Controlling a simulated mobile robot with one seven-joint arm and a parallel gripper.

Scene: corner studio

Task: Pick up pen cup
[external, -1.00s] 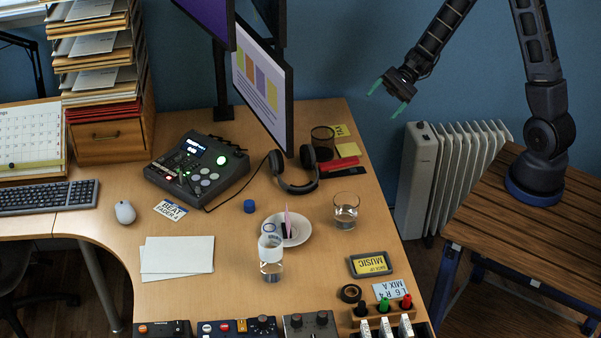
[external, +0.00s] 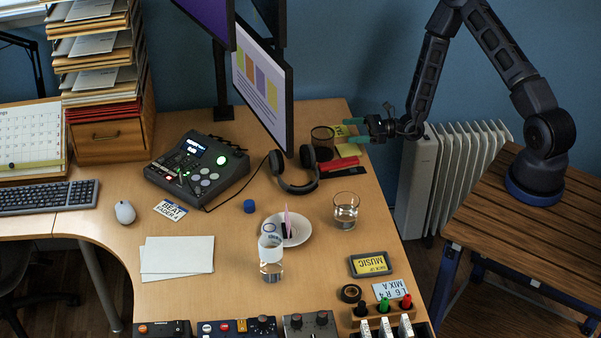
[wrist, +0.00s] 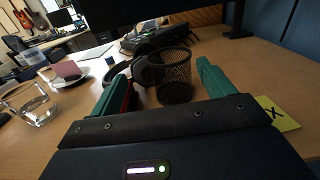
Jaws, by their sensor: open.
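The pen cup (external: 322,143) is a dark, round mesh cup standing upright on the desk near its right back edge, by the headphones. In the wrist view the pen cup (wrist: 173,77) stands ahead, between the lines of my two green fingers, and looks empty. My gripper (external: 354,131) is open, level and low over the desk edge, to the right of the cup and pointing at it. In the wrist view my gripper (wrist: 160,85) shows its fingers spread, with nothing seen held. Whether the fingertips reach beside the cup is hard to tell.
Headphones (external: 293,172) lie left of the cup, and a red item (external: 338,164) lies in front of it. Yellow notes (external: 358,140) lie under my fingers. A monitor (external: 262,85) stands behind left. A glass (external: 345,210) stands nearer the front. The white radiator (external: 417,175) is beside the desk.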

